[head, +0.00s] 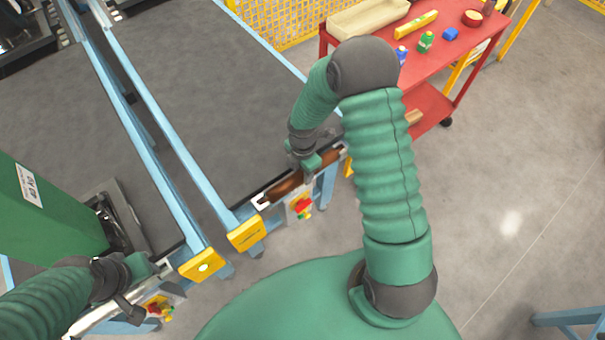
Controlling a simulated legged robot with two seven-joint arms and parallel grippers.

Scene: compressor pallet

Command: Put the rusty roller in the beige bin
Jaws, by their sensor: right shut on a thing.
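The rusty roller (285,187) is a brown bar at the near end of the right conveyor, by its blue frame. My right gripper (309,172) reaches down onto it and is shut on it near its middle, hiding part of it. I cannot tell whether the roller is lifted clear of the frame. The beige bin (373,17) stands on the top of the red cart at the upper middle, partly behind my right arm. My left gripper (148,267) is at the lower left, by the near end of the left conveyor; its fingers are too unclear to read.
The red cart (447,53) also carries a yellow level (416,25), a green bottle (426,42), a blue block (450,34) and a red-rimmed cup (472,17). A green machine (45,215) stands at left. Yellow mesh fencing (285,18) is behind.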

